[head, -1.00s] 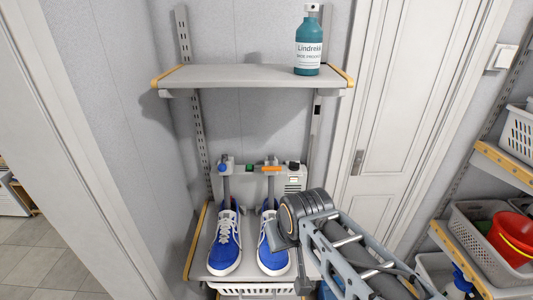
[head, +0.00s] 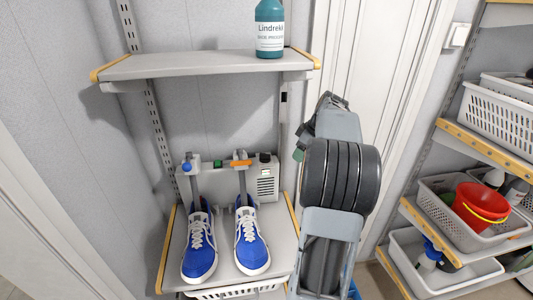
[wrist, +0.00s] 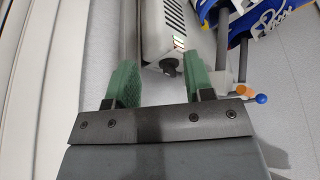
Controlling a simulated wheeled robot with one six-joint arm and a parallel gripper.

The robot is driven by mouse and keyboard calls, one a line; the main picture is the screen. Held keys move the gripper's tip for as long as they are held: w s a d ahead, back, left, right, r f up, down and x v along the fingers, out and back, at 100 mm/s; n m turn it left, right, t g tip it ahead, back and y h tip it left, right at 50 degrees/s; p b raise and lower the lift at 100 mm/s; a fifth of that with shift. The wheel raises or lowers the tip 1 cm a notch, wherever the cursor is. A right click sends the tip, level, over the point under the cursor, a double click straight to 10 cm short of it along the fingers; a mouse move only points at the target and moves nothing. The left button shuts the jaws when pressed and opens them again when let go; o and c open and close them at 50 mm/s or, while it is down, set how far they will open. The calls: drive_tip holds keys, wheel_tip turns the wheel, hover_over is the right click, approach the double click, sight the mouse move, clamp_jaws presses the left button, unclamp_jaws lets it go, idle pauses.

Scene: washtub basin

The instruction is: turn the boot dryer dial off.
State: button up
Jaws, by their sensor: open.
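The boot dryer (head: 264,186) is a pale box with vent slots, standing at the back of the lower shelf. A black dial (head: 265,157) sits at its top right; I cannot read its setting. In the wrist view the dial (wrist: 169,65) shows beyond and between my green fingertips, apart from both. My gripper (wrist: 160,64) is open and empty. In the head view it is mostly hidden by my arm; a green finger (head: 298,154) shows to the right of the dial. Two blue shoes (head: 200,245) stand in front of the dryer, on its upright tubes.
The dryer also carries a blue knob (head: 187,167), a green part (head: 218,164) and an orange lever (head: 241,162). An upper shelf (head: 200,65) holds a teal bottle (head: 270,30). A metal shelf upright (head: 284,110) stands near my gripper. Baskets and a red bucket (head: 480,205) are right.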

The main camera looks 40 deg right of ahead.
drive_tip(key=p, duration=0.4)
hover_over(266, 154)
drive_tip(key=s+d, duration=0.1)
drive_tip(key=s, duration=0.1)
drive_tip(key=shift+w+d+r, duration=0.1)
drive_tip(key=shift+w, duration=0.05)
drive_tip(key=x, duration=0.3)
drive_tip(key=shift+w, duration=0.2)
drive_tip(key=shift+p+x, duration=0.35)
drive_tip(key=shift+x, duration=0.7)
drive_tip(key=shift+s, duration=0.1)
clamp_jaws()
